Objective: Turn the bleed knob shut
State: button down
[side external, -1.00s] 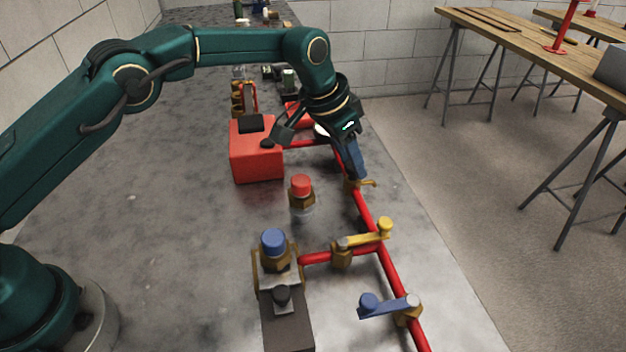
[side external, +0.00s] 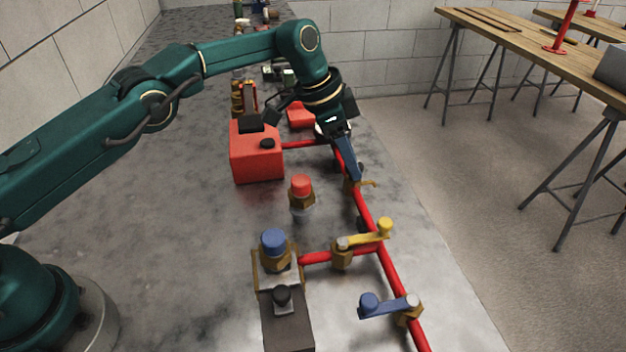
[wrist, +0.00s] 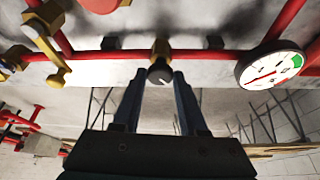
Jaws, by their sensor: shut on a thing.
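The bleed knob (wrist: 159,73) is a small black knob with a white mark on its face. It sits on a brass fitting (wrist: 160,48) on the red pipe. My gripper (wrist: 158,78) has one blue finger on each side of the knob in the wrist view and is shut on it. In the side view my gripper (side external: 354,174) points down at the red pipe, with its fingertips at a brass fitting (side external: 352,188). The knob itself is hidden there by the fingers.
A white pressure gauge (wrist: 271,69) stands right of the knob in the wrist view. In the side view, a yellow-handled valve (side external: 365,239) and a blue-handled valve (side external: 388,305) are nearer on the pipe. A red box (side external: 256,158) stands left of the gripper.

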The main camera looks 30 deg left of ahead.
jog(key=shift+c, duration=2.2)
grip_release()
jog(key=shift+v, duration=2.55)
